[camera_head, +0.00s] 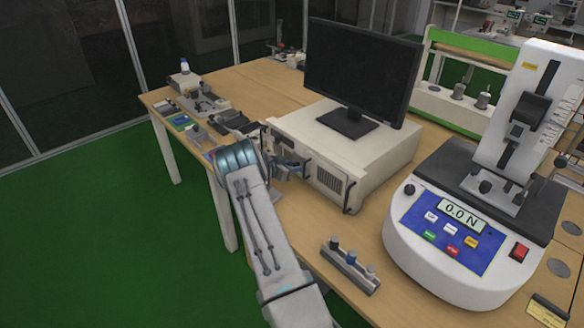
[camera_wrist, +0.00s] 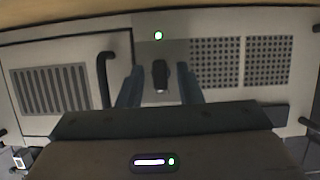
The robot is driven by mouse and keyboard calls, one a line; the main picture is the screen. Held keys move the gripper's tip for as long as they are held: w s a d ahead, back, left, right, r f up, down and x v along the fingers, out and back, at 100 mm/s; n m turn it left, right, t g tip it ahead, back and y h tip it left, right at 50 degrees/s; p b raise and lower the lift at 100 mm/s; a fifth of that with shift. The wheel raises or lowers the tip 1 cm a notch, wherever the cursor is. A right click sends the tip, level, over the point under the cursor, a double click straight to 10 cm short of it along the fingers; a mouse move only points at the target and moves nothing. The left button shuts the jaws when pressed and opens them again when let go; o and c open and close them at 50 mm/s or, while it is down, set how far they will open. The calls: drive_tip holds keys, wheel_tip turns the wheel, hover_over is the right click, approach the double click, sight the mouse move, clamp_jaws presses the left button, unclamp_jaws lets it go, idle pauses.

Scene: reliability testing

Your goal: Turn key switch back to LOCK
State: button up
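The key switch (camera_wrist: 160,75) is a small dark knob on a grey plate in the front of a beige computer case (camera_head: 345,143). In the wrist view it stands upright in the picture; no LOCK lettering is readable. My gripper (camera_wrist: 158,71) is open, with one blue-grey finger on each side of the switch and a visible gap on both sides. In the head view my gripper (camera_head: 291,171) is at the case's front panel, partly hidden by my arm, and the switch cannot be made out there.
A green light (camera_wrist: 158,35) glows on the plate near the switch. A dark handle (camera_wrist: 106,78) and vent grilles flank it. A monitor (camera_head: 362,70) stands on the case. A force tester (camera_head: 450,235) and a small block with knobs (camera_head: 350,268) are at right on the wooden table.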

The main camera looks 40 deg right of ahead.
drive_tip(key=shift+a, duration=0.15)
drive_tip(key=b+v, duration=0.2)
drive_tip(key=v, duration=1.1)
drive_tip(key=shift+a, duration=0.3)
drive_tip(key=shift+r, duration=0.15)
